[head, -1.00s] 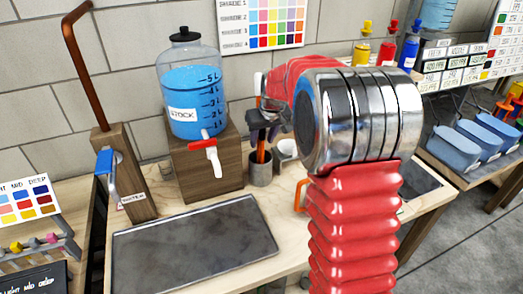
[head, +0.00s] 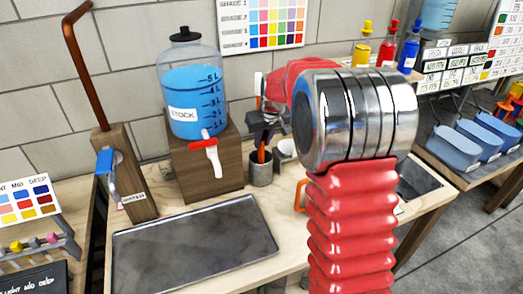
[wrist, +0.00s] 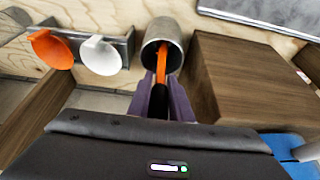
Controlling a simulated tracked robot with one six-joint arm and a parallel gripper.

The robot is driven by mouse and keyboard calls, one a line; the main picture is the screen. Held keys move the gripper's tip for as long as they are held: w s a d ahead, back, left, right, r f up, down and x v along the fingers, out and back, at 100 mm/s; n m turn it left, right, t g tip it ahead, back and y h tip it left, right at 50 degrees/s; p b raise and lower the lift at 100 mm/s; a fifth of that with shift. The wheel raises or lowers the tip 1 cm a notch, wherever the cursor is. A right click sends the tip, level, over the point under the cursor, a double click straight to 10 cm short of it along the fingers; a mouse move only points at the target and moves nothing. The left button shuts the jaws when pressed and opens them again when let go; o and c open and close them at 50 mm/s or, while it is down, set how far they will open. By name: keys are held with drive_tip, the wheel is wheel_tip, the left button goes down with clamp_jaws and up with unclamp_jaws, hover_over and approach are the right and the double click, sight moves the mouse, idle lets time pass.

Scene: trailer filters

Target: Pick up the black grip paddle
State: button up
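In the wrist view a paddle with a black grip (wrist: 158,104) and an orange shaft (wrist: 173,66) stands in a metal cup (wrist: 163,42). The black grip lies between the two purple fingers of my gripper (wrist: 160,84). Whether the fingers press on it or leave a small gap cannot be told. In the head view my gripper (head: 264,124) is above the metal cup (head: 261,168), and the orange shaft (head: 261,152) shows in the cup. The black grip is mostly hidden there by my gripper.
A stock jar (head: 195,95) with a tap stands on a wooden block (head: 200,170) left of the cup. A grey tray (head: 195,245) lies in front. In the wrist view a white scoop (wrist: 100,55) and an orange scoop (wrist: 52,48) sit beside the cup.

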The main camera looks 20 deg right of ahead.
clamp_jaws()
drive_tip(key=shift+s+d+r, duration=0.1)
drive_tip(key=shift+d+r, duration=0.1)
wheel_tip(320, 180, up, 11)
drive_tip(key=s+d, duration=0.4)
drive_tip(key=d, duration=0.4)
drive_tip(key=s+d, duration=0.5)
drive_tip(key=d, duration=0.4)
drive_tip(key=shift+s, duration=0.15)
drive_tip(key=shift+d, duration=0.1)
